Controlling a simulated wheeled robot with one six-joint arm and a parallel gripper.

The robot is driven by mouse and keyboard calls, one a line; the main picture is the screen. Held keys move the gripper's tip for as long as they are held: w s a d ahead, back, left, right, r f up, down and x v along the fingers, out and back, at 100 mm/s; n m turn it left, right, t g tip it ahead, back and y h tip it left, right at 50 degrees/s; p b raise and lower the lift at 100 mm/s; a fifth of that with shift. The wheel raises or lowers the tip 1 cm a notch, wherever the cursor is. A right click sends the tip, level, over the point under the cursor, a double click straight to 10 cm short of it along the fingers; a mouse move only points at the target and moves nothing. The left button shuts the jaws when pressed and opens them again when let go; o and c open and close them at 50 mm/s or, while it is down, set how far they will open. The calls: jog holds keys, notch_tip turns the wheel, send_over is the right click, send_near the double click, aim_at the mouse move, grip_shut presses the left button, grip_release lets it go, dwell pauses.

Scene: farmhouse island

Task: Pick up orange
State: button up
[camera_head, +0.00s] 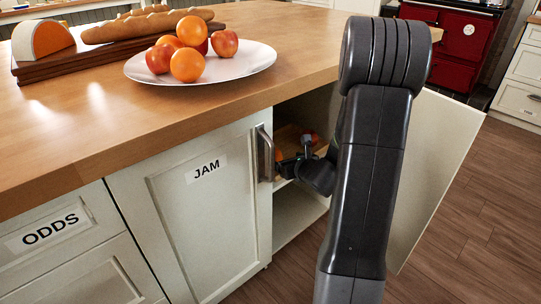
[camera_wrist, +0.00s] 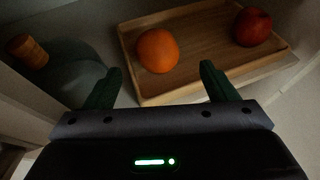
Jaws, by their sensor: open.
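An orange (camera_wrist: 157,50) lies on a wooden tray (camera_wrist: 205,80) inside the open cupboard in the wrist view. My gripper (camera_wrist: 162,82) is open and empty, and the orange sits just beyond its fingertips, roughly between them. In the head view my gripper (camera_head: 298,160) is partly hidden by my arm at the cupboard opening, and the tray shows only as a dim patch behind it. More oranges (camera_head: 187,65) sit in the group of fruit on a white plate (camera_head: 250,60) on the counter.
A red apple (camera_wrist: 252,27) lies on the tray's right side. A dark jug with a cork-coloured top (camera_wrist: 28,52) stands at the left. The cupboard's open door (camera_head: 435,165) is right of my arm, and the closed JAM door (camera_head: 205,215) is left. A breadboard (camera_head: 105,50) holds bread.

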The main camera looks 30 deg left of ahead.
aim_at(278, 156)
jog(key=b+x, duration=0.1)
jog(key=x, duration=0.7)
jog(key=shift+s+f, duration=0.1)
jog(key=b+x, duration=0.1)
jog(key=x, duration=0.4)
jog(key=shift+s+a, duration=0.1)
jog(key=shift+a, duration=0.15)
jog(key=c, duration=1.1)
notch_tip(278, 156, up, 10)
jog(key=p, duration=0.4)
jog(key=shift+p, duration=0.3)
jog(key=shift+d, duration=0.1)
